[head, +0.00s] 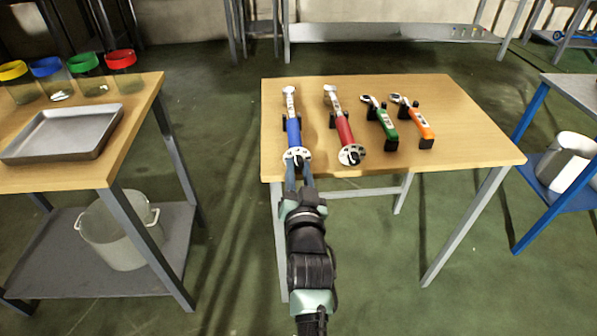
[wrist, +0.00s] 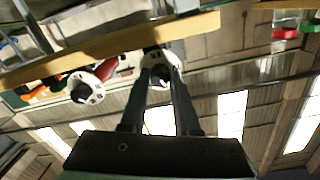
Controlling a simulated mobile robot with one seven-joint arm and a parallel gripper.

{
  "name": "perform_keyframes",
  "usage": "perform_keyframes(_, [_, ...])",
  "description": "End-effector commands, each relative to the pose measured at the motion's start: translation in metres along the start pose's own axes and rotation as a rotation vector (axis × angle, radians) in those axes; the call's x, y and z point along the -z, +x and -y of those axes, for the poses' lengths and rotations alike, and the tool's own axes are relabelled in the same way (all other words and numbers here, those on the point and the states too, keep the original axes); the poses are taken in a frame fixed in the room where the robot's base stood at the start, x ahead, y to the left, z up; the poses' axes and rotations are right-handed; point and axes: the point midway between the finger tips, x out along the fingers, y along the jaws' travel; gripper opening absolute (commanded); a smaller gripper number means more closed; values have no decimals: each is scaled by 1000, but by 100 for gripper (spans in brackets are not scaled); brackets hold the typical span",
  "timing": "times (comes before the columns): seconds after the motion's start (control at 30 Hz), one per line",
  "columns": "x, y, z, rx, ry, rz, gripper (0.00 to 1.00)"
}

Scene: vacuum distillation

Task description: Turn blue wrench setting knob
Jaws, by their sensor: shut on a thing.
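The blue wrench (head: 292,128) lies in a black holder on the wooden table, at the left of a row of wrenches. Its setting knob is a pale disc with dark marks (head: 297,155) at the near end, over the table's front edge. My gripper (head: 299,172) reaches in from the front and is shut on the knob's dark centre part. In the wrist view the two fingers (wrist: 160,82) close on the dark centre of the knob's disc (wrist: 172,62). The fingers partly hide the disc. The disc's exact turn angle is hard to read.
A red wrench (head: 344,129) with a similar disc lies just right. Green (head: 386,124) and orange (head: 420,122) wrenches lie further right on the wooden table (head: 470,150). A left table (head: 140,110) holds a metal tray (head: 60,133) and colored-lid jars. Floor between tables is clear.

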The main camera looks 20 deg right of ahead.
Motion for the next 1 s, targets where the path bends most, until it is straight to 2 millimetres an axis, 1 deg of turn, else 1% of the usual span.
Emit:
perform_keyframes(0.2, [-2,0,-1,-5,-167,-3,0])
perform_keyframes(0.43, [-1,0,-1,-7,-286,-7,0])
perform_keyframes(0.7, [-1,0,-1,-9,-346,-8,0])
perform_keyframes(1.0, [-1,0,-1,-9,-353,-8,0])
